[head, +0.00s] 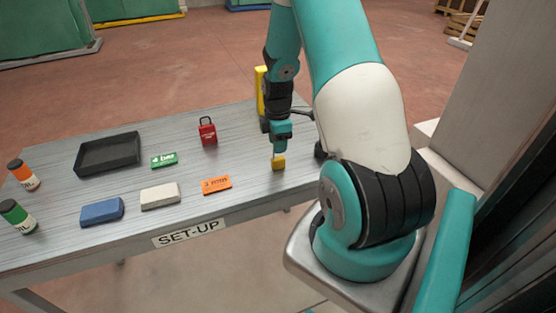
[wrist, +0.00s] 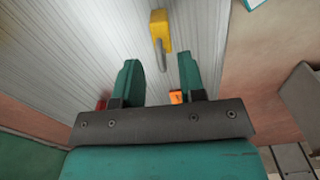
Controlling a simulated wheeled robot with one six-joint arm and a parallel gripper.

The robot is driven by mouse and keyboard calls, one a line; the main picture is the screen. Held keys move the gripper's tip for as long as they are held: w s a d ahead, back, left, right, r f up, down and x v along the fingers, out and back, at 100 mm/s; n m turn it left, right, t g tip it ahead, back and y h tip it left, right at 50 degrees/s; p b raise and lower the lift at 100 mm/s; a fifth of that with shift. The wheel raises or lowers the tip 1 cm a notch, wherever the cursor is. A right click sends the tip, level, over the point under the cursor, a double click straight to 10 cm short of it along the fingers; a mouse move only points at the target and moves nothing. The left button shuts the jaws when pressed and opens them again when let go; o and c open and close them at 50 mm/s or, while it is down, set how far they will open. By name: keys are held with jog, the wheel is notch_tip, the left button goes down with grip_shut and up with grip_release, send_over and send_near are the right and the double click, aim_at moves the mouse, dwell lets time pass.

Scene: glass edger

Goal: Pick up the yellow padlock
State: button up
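The yellow padlock (head: 279,163) lies on the grey set-up table, near its right end, just below my gripper (head: 280,146) in the head view. In the wrist view the yellow padlock's body (wrist: 160,21) is beyond the fingertips, with its grey shackle pointing back between them. My gripper (wrist: 157,62) is open, with a wide gap between its two teal fingers. I see no contact between the fingers and the padlock. In the head view my gripper hides part of the padlock.
Further left are a green block (head: 164,160), white block (head: 160,196), blue block (head: 102,212), black tray (head: 108,154) and two bottles. A tall yellow object (head: 261,88) stands behind my arm.

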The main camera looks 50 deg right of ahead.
aim_at(278, 158)
jog(key=shift+a+f+p, duration=0.1)
jog(key=shift+f+p, duration=0.35)
jog(key=shift+f, duration=1.4)
grip_shut()
jog(key=shift+r, duration=0.1)
